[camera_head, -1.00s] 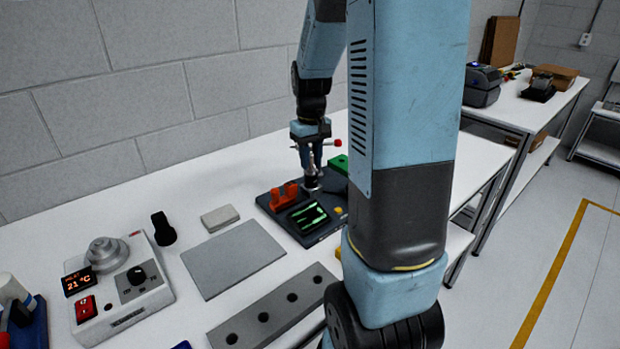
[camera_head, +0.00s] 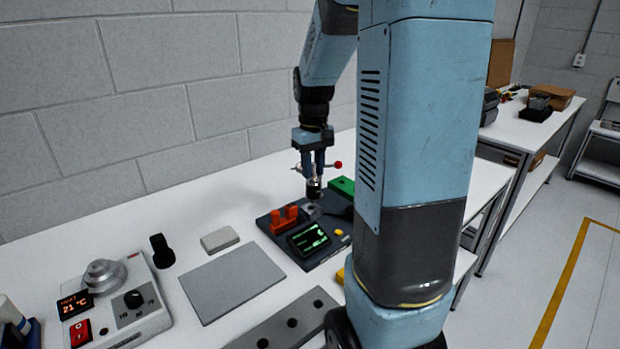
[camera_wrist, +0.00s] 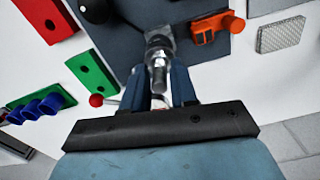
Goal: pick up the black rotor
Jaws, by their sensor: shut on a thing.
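The black rotor (camera_head: 314,188), a small dark cylinder with a silvery shaft, hangs upright under my gripper (camera_head: 314,168). My gripper is shut on its shaft. In the wrist view the shaft (camera_wrist: 158,72) shows between the two blue fingers of my gripper (camera_wrist: 159,84); the rotor's lower part is hard to make out there. The rotor is just above the dark test station (camera_head: 276,224), over a grey round seat (camera_head: 313,211). The station carries an orange bracket (camera_head: 284,219) and a lit green-trace screen (camera_head: 309,239).
A green block (camera_head: 342,186) is close behind the station. A red-tipped rod (camera_head: 338,165) shows beside my gripper. A grey mat (camera_head: 232,283), a pale block (camera_head: 220,240), a black clip (camera_head: 162,251) and a heater unit (camera_head: 120,300) occupy the left of the table.

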